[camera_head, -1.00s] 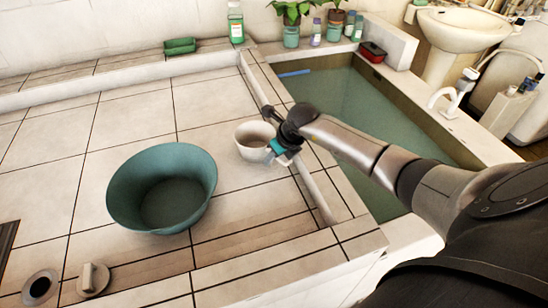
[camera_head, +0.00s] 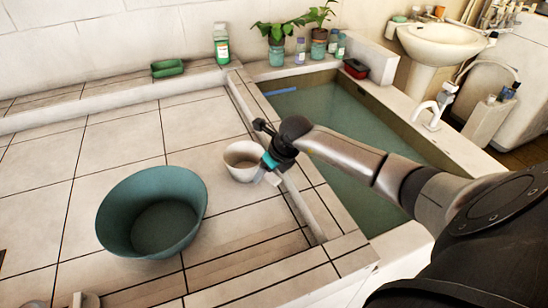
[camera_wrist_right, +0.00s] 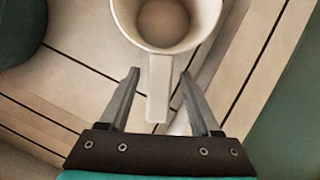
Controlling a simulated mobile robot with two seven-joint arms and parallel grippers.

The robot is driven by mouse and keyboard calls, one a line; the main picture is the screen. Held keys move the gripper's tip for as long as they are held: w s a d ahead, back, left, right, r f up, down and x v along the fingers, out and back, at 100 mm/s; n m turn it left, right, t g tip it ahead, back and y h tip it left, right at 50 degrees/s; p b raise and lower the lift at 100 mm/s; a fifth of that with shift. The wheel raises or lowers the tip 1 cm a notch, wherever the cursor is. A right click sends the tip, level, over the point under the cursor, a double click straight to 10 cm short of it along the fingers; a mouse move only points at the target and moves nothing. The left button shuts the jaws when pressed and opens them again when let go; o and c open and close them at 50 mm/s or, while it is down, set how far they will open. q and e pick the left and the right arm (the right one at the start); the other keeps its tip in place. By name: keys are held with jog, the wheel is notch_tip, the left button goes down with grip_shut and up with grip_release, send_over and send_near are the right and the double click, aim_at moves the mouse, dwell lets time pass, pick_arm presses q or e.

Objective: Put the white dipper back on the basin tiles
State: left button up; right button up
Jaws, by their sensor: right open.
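The white dipper (camera_head: 240,161) stands upright on the basin tiles (camera_head: 110,137), close to the raised tiled edge beside the water tank. In the right wrist view its round cup (camera_wrist_right: 165,22) is at the top and its flat handle (camera_wrist_right: 160,88) points toward my gripper. My right gripper (camera_head: 264,177) is beside the dipper in the head view. In the right wrist view its open fingers (camera_wrist_right: 159,72) lie on either side of the handle, with gaps on both sides. My left gripper is not in view.
A teal bowl (camera_head: 152,212) stands on the tiles left of the dipper. A water-filled tank (camera_head: 350,128) lies to the right, behind my right arm. A green soap dish (camera_head: 167,68) and a green bottle (camera_head: 221,44) stand on the back ledge.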

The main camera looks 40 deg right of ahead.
jog(key=p+v, duration=0.1)
jog(key=v, duration=0.6)
jog(key=shift+r+p, duration=0.2)
jog(key=shift+p, duration=0.1)
jog(key=shift+s+r, duration=0.3)
jog(key=shift+r, duration=0.15)
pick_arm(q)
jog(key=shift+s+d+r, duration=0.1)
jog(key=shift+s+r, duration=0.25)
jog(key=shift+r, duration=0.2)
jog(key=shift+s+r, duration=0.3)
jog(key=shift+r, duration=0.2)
pick_arm(e)
jog(key=shift+r, duration=0.1)
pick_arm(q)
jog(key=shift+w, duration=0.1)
